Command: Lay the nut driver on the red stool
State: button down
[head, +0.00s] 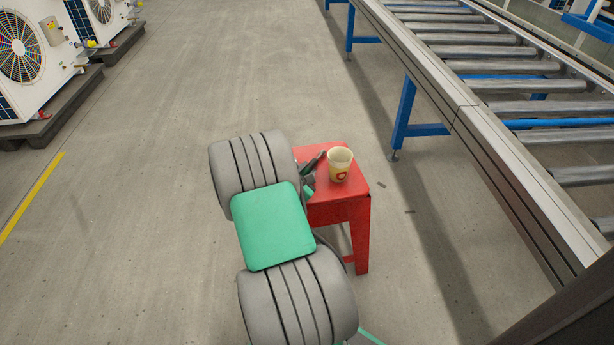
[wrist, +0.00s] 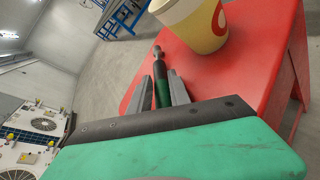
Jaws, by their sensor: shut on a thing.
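The nut driver (wrist: 161,90) has a green and black handle and a dark shaft that points away from me in the wrist view. My gripper (wrist: 160,77) is shut on its handle, with one grey finger on each side. The red stool (wrist: 233,68) lies below and to the right of the driver in the wrist view. In the head view the stool (head: 349,211) stands beyond my arm, and my gripper (head: 312,165) is at the left part of its seat. My arm hides part of the stool. I cannot tell whether the driver touches the seat.
A cream cup (head: 340,164) with a red mark stands on the stool, close to the right of my gripper. A roller conveyor (head: 480,130) with blue legs runs along the right. White fan units (head: 30,60) stand at the upper left. The floor between is mostly clear.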

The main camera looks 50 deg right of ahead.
jog(key=c, duration=1.3)
grip_release()
jog(key=shift+o, duration=0.5)
jog(key=shift+s+f, duration=0.1)
jog(key=shift+s+a, duration=0.1)
